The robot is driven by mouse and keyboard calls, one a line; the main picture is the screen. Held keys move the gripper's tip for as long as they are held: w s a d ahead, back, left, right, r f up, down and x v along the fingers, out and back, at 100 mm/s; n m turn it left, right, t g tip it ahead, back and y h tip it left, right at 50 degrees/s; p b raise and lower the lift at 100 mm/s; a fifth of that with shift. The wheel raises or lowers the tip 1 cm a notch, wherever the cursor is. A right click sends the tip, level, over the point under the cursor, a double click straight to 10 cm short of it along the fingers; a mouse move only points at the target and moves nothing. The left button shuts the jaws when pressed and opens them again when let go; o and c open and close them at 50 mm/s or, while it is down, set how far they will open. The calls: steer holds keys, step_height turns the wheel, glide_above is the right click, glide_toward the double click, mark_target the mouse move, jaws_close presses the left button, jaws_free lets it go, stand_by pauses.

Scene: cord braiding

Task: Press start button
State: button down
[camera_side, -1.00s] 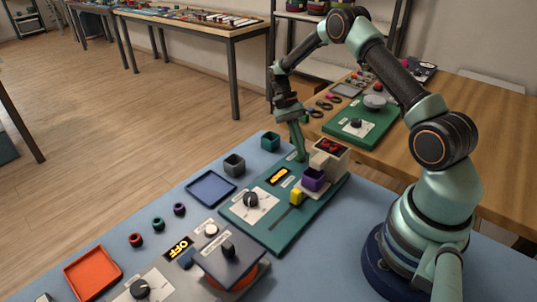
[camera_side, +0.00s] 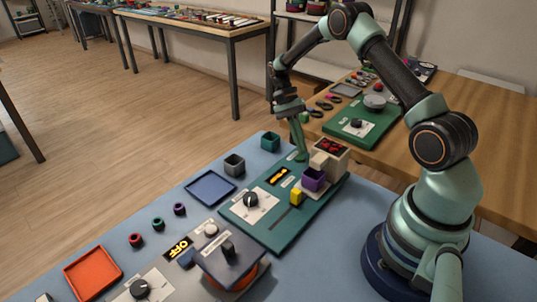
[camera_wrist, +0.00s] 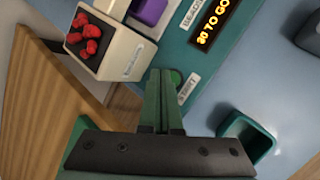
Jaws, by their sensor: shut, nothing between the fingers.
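The green start button (camera_wrist: 175,77) shows in the wrist view at the edge of the teal board (camera_side: 268,236), beside a white label that seems to read START (camera_wrist: 187,89). My gripper (camera_wrist: 163,74) is shut and empty, with its fingertips over or right beside the button and hiding part of it. I cannot tell whether they touch it. In the side view, my gripper (camera_side: 301,157) points down at the far end of the teal board, and the button is not clear there. An orange display (camera_wrist: 213,22) on the board reads 30 TO GO.
A cream hopper with red beads (camera_wrist: 88,38) stands close to my fingers, with a purple bin (camera_side: 314,180) in front. A teal cup (camera_side: 270,142) and a grey cup (camera_side: 234,165) stand beside the board. A black dial (camera_side: 250,199) and yellow block (camera_side: 296,197) are on the board.

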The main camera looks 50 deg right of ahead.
mark_target(299, 156)
steer(key=shift+r, duration=2.5)
steer(key=shift+r, duration=0.1)
steer(key=a+r+n+t+h, duration=0.2)
steer(key=a+r+n+t, duration=0.35)
steer(key=r, duration=0.55)
steer(key=s+a+r+n+t, duration=0.5)
steer(key=s+a+n+t, duration=0.2)
steer(key=a+n, duration=0.1)
steer(key=shift+s+a+h, duration=0.25)
steer(key=shift+s+h, duration=0.05)
